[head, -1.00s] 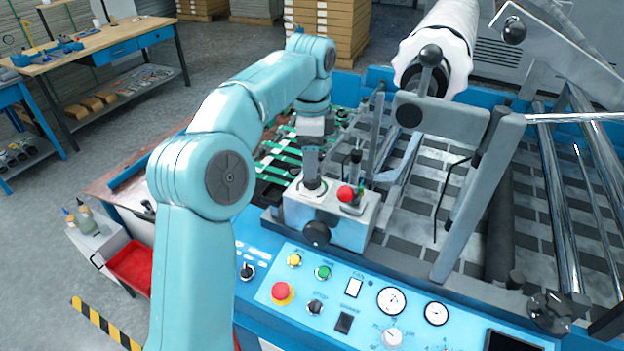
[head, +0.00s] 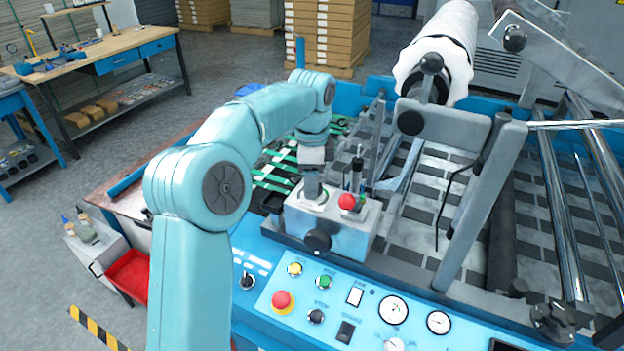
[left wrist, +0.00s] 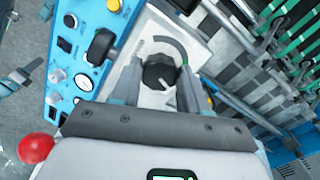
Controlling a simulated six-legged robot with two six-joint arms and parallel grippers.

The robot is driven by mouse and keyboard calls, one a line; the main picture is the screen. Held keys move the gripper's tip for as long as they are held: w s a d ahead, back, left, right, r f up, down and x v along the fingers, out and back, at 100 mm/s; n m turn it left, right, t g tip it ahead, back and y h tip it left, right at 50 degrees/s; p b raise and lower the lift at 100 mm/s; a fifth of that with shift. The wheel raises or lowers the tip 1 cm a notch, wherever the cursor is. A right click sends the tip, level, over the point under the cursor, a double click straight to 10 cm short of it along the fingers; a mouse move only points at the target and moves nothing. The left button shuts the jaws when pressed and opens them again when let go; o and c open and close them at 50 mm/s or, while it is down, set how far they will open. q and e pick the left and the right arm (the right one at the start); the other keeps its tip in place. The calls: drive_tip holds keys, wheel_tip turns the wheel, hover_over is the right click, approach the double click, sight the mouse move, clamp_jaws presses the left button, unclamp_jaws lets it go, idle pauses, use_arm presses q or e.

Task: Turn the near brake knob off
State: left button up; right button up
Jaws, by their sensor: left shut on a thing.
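The near brake knob (left wrist: 158,68) is a black knob on the light top face of a grey metal box (head: 335,225). The left wrist view shows it between my left gripper's fingers (left wrist: 160,78), with a pale pointer line on it and a curved grey mark on the plate around it. My left gripper (head: 313,194) reaches straight down onto the box top in the head view and is shut on the knob. There the fingers mostly hide the knob. My right gripper is not in view.
A red button (head: 346,201) stands beside the gripper on the same box, and a black round knob (head: 318,240) sticks out of its front. The blue control panel (head: 262,300) lies in front. A white roll (head: 440,50) and metal bars rise to the right.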

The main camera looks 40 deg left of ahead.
use_arm(q)
drive_tip(key=shift+d+n, duration=0.1)
drive_tip(key=shift+n, duration=0.2)
drive_tip(key=n+p, duration=0.1)
drive_tip(key=n, duration=0.1)
drive_tip(key=shift+r+n+p, duration=0.1)
drive_tip(key=shift+n+p, duration=0.2)
drive_tip(key=n+p, duration=0.1)
drive_tip(key=n, duration=0.2)
drive_tip(key=shift+n, duration=0.3)
drive_tip(key=n+p, duration=0.1)
drive_tip(key=n, duration=0.2)
drive_tip(key=shift+n, duration=0.3)
drive_tip(key=n, duration=0.4)
drive_tip(key=shift+d+n, duration=0.1)
drive_tip(key=shift+n, duration=0.2)
drive_tip(key=n, duration=0.3)
drive_tip(key=shift+w+n+p, duration=0.1)
drive_tip(key=shift+n+p, duration=0.2)
drive_tip(key=shift+p, duration=0.05)
drive_tip(key=n, duration=0.3)
drive_tip(key=shift+n, duration=0.3)
drive_tip(key=n, duration=0.6)
drive_tip(key=shift+n, duration=0.4)
